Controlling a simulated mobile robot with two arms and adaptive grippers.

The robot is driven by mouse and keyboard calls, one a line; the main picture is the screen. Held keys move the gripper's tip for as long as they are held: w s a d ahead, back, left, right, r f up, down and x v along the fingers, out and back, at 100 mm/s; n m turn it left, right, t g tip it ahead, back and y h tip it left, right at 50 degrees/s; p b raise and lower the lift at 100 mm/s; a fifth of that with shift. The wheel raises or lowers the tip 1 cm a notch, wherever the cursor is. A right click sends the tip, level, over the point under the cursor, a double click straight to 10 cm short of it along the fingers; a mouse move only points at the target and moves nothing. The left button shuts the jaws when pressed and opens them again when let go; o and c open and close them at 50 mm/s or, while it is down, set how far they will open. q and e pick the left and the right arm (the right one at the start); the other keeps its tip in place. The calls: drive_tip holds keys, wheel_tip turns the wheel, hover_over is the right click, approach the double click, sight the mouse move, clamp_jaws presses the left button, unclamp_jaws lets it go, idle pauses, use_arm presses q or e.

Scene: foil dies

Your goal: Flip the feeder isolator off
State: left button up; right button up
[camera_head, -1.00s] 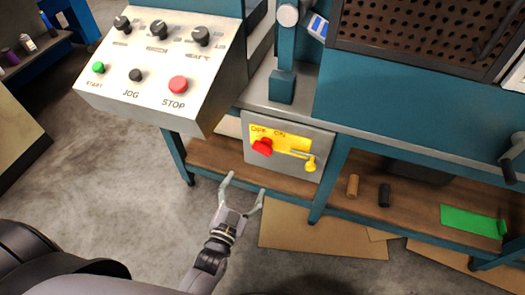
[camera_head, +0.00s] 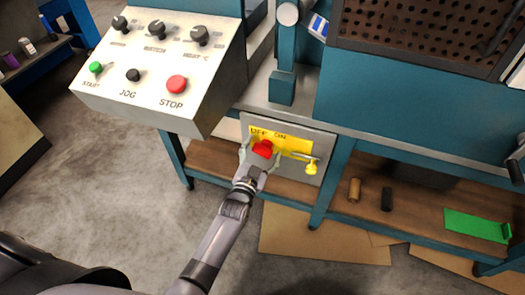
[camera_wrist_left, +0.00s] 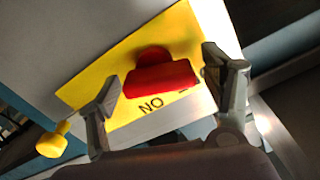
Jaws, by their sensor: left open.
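The feeder isolator is a red handle (camera_head: 263,149) on a yellow plate (camera_head: 297,144) marked OFF and ON, set on a grey box under the bench. My left gripper (camera_head: 260,153) is at the handle, its open fingers on either side of it. In the left wrist view the red handle (camera_wrist_left: 160,76) lies between the two spread fingertips (camera_wrist_left: 168,80), with gaps on both sides. The word ON shows upside down beside the handle; the other word is partly hidden by a finger. My right gripper is not in view.
A yellow padlock-like piece (camera_head: 311,168) hangs at the plate's right; it also shows in the left wrist view (camera_wrist_left: 52,140). The control console (camera_head: 150,75) with knobs and buttons overhangs above left. A bench leg (camera_head: 328,185) stands right of the box.

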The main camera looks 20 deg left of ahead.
use_arm(q)
drive_tip(key=c, duration=1.2)
drive_tip(key=shift+o, duration=0.2)
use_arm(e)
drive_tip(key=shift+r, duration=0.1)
use_arm(q)
drive_tip(key=n+p, duration=0.1)
drive_tip(key=n, duration=0.2)
drive_tip(key=shift+f+n, duration=0.1)
drive_tip(key=shift+n, duration=0.5)
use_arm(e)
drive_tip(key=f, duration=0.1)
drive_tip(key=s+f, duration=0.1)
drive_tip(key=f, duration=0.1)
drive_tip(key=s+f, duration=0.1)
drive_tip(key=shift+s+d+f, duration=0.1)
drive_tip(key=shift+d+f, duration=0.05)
use_arm(q)
drive_tip(key=o, duration=1.2)
drive_tip(key=shift+c, duration=0.2)
